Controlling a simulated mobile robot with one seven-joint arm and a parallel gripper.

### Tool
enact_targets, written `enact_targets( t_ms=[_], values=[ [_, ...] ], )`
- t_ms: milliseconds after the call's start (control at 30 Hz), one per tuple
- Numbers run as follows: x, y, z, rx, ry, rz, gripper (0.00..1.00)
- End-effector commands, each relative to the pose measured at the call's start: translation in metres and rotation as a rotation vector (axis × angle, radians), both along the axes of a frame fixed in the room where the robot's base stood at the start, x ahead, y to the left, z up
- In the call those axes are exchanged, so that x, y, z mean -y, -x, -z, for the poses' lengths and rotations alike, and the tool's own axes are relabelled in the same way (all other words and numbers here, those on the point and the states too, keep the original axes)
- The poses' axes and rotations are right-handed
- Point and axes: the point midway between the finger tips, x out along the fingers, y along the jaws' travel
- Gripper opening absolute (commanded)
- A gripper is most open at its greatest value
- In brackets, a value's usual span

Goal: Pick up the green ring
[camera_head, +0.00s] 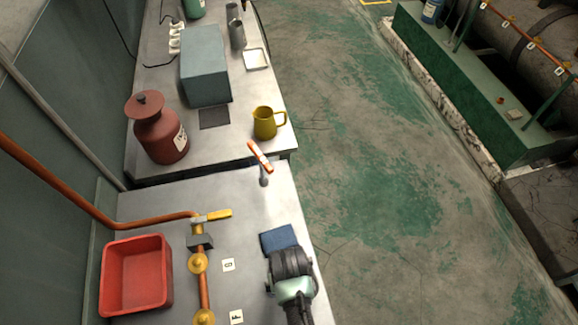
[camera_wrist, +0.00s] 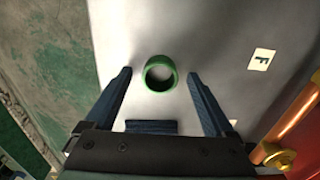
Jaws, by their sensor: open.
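The green ring (camera_wrist: 160,73) lies flat on the grey metal bench top in the wrist view. It sits between and slightly beyond the tips of my gripper (camera_wrist: 160,76), whose two dark fingers are spread apart with nothing between them. In the head view my arm's end (camera_head: 292,280) is over the bench's right edge, and the ring is hidden there.
A blue pad (camera_head: 278,239) lies just behind my gripper. A copper pipe with brass valves (camera_head: 198,263) and a red bin (camera_head: 136,274) stand to the left. A yellow mug (camera_head: 265,123) and a red canister (camera_head: 158,132) are farther back. Floor lies right of the bench.

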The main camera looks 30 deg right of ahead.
Motion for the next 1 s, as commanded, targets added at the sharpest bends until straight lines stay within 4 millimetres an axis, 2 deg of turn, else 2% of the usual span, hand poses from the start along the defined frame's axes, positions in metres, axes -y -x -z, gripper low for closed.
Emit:
enact_targets(
  t_ms=[67, 433, 767, 1000],
  values=[
    [0.000, 0.000, 0.000, 0.000, 0.000, 0.000, 0.89],
    [0.000, 0.000, 0.000, 0.000, 0.000, 0.000, 0.22],
    [0.000, 0.000, -0.003, 0.000, 0.000, 0.000, 0.21],
    [0.000, -0.001, -0.027, 0.003, 0.001, 0.000, 0.21]
  ],
)
